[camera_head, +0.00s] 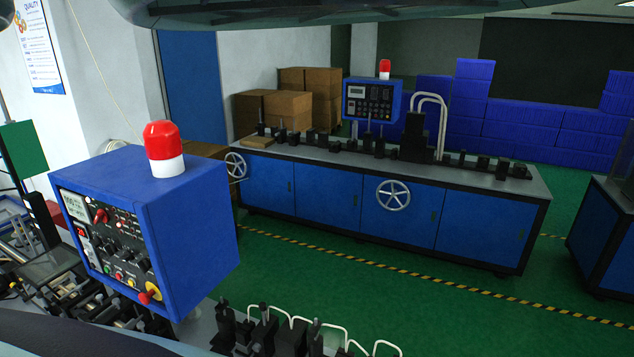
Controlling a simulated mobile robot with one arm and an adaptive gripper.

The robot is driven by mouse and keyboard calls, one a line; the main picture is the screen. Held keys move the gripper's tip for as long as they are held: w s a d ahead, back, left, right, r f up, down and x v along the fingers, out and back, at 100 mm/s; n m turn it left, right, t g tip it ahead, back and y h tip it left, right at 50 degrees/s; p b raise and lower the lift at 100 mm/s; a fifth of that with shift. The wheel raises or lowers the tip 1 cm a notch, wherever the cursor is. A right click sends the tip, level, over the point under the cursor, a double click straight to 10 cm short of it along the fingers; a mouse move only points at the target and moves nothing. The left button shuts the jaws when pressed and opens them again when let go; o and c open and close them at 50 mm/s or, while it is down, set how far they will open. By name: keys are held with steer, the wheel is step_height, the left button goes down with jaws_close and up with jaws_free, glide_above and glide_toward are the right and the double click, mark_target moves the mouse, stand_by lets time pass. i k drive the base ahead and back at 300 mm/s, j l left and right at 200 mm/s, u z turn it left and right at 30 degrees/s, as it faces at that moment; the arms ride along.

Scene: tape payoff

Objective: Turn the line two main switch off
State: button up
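A blue control box (190,225) with a red-and-white beacon (164,148) on top stands close at the left. Its front panel carries a small display (75,206), a red switch handle (100,215), several black knobs, coloured buttons and a red-on-yellow rotary switch (150,293) at the lower right corner. The panel is seen at a slant, so labels and exact switch positions cannot be read. A second blue control box (372,101) with its own beacon (385,68) stands on the far machine. I cannot tell which box belongs to line two. My gripper is not in view.
A long blue machine bench (327,199) with handwheels (393,195) stands across the room. Green floor (330,275) with a yellow-black stripe lies before it. Machine parts (265,330) crowd the near edge below the control box. Another bench (600,235) is at the right.

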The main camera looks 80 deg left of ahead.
mark_target(102, 215)
steer(key=k+u, duration=0.1)
steer(key=u, duration=0.5)
steer(key=k+j+u, duration=0.1)
steer(key=u, duration=0.5)
steer(key=j+u, duration=0.25)
steer(key=u, duration=0.35)
steer(key=j+u, duration=0.2)
steer(key=u, duration=0.4)
steer(key=j+u, duration=0.2)
steer(key=u, duration=0.35)
steer(key=j+u, duration=0.2)
steer(key=u, duration=0.4)
steer(key=i+j+u, duration=0.1)
steer(key=u, duration=0.5)
steer(key=i+j+u, duration=0.1)
steer(key=u, duration=0.5)
